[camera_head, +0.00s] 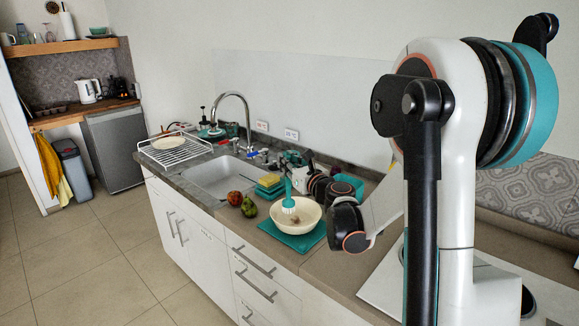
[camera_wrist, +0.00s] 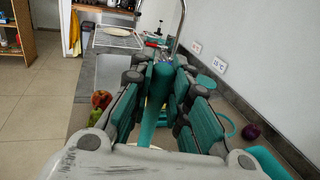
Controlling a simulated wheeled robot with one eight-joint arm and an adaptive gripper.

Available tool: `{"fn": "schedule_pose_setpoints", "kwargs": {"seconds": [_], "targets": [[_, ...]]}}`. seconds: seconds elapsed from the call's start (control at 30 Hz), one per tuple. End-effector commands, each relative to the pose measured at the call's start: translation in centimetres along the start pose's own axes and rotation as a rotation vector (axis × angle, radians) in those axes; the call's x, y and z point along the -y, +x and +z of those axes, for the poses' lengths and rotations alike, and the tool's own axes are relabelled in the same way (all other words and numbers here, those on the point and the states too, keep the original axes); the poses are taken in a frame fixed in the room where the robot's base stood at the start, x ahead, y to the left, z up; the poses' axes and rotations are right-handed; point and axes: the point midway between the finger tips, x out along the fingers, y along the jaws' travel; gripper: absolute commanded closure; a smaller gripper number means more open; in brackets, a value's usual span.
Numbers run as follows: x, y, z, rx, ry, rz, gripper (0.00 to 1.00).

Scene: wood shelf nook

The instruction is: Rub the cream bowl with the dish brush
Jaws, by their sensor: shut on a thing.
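The cream bowl (camera_head: 311,225) stands on a flat teal mat (camera_head: 303,242) at the counter's front edge in the head view. A brownish patch shows inside it. The dish brush (camera_head: 288,204) has a teal handle and a pale, rounded head. Its head is down inside the bowl, handle upright; contact with the inner surface is hard to tell. My gripper (camera_wrist: 160,85) is shut on the teal brush handle (camera_wrist: 148,125) in the wrist view. There my gripper hides nearly all of the bowl and the brush head.
A red apple (camera_head: 234,198) and a green pear (camera_head: 248,207) lie just left of the bowl. Stacked yellow and green pieces (camera_head: 269,183) sit behind it. The sink (camera_head: 215,176) and a wire dish rack (camera_head: 172,149) are further left. A purple round thing (camera_wrist: 251,131) lies by the wall.

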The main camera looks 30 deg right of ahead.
Motion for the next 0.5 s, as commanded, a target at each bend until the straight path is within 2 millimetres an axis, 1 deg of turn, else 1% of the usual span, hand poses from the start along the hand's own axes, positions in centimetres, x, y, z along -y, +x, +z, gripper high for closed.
{"fn": "schedule_pose_setpoints", "kwargs": {"seconds": [0.03, 0.1, 0.4, 0.5], "targets": [[-0.1, 0.1, 0.8, 0.000, 0.000, 0.001, 1.00], [-0.1, 0.3, 1.4, 0.000, 0.000, 0.002, 1.00], [-0.2, 0.9, 4.0, 0.000, 0.000, 0.005, 1.00], [-0.3, 1.0, 4.6, 0.000, 0.000, 0.006, 1.00]]}}
